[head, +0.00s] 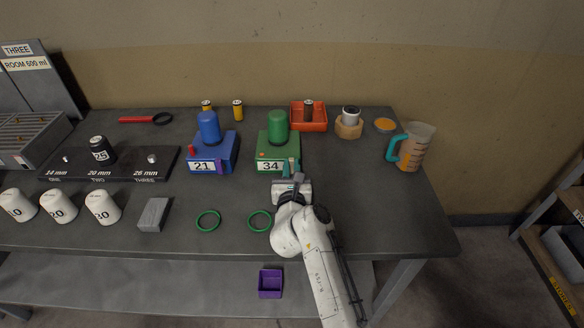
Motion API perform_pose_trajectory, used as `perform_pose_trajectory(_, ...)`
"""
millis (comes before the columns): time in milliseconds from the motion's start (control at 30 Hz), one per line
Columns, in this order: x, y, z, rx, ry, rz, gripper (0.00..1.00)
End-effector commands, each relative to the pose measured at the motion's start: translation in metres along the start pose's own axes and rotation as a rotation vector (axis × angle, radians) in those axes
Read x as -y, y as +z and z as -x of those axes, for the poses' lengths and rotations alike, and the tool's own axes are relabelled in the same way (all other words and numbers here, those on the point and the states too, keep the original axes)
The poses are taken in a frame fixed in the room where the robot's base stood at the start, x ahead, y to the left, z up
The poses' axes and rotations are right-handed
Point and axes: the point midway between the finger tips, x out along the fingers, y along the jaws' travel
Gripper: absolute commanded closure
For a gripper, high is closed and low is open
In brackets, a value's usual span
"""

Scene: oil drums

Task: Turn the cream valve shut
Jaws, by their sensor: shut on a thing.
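My gripper (297,181) is at the front right of the green stand (265,152) marked 34, which carries a green drum (278,124). It is shut on a small part there, mostly hidden by the jaws and wrist. A teal piece (286,169) shows just beside the jaws. I cannot make out a cream valve; whether it is the held part cannot be told. A blue stand (225,148) marked 21 with a blue drum (208,126) stands to the left, with a red piece (192,154) and a purple piece (222,166) on it.
A measuring jug (416,150) with a teal handle, a wooden holder (348,130) and a red tray (296,119) stand right of the stands. Green rings (208,221) and a grey block (153,214) lie in front. A purple bin (271,292) sits below the table.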

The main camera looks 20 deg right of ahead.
Motion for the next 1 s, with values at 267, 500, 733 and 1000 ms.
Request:
perform_pose_trajectory(267,0.000,0.000,0.000,0.000,0.001,0.002,0.58)
perform_pose_trajectory(500,0.000,0.000,0.001,0.000,0.000,0.001,0.57)
perform_pose_trajectory(733,-0.001,-0.001,0.021,0.001,0.003,0.003,0.57)
perform_pose_trajectory(1000,0.000,-0.002,0.070,0.001,0.003,0.005,0.57)
